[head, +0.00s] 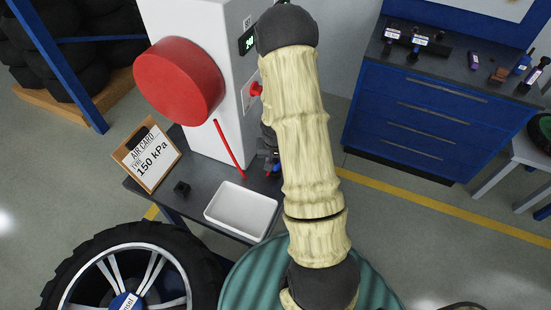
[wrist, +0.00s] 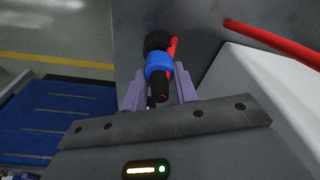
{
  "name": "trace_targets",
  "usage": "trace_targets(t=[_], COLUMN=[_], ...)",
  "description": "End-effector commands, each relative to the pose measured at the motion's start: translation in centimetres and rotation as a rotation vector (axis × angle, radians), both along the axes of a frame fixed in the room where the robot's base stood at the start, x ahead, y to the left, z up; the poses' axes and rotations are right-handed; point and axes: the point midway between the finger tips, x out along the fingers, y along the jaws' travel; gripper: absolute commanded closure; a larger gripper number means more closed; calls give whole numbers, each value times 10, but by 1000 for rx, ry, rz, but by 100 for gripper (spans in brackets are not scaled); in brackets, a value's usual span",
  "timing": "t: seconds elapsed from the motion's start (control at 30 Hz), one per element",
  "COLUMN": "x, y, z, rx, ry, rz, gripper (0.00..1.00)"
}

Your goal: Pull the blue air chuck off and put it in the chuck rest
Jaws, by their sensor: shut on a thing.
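The blue air chuck (wrist: 158,65) sits between the fingers of my gripper (wrist: 160,92) in the wrist view, and the gripper is shut on it. The chuck has a blue collar with black parts at both ends, and a red piece shows beside it. In the head view my arm hides most of the gripper; a bit of blue (head: 277,168) shows beside the arm, above the right end of the dark bench. I cannot tell whether the chuck is still joined to anything. A small black block (head: 182,188) lies on the bench; I cannot tell if it is the chuck rest.
A white tray (head: 214,219) lies on the dark bench (head: 192,163). A red hose or rod (head: 230,147) runs down by the white machine (head: 210,22) with its red drum (head: 178,82). A 150 kPa card (head: 147,156) stands left. A wheel (head: 120,270) is in front.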

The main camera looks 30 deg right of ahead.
Motion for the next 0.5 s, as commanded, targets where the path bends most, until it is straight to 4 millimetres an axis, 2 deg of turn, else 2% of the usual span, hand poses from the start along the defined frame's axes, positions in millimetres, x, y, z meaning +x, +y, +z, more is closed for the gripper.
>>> trace_targets(t=[0.5], x=[0], y=[0], z=[-14], rx=[0], ry=[0], rz=[1], gripper=[100])
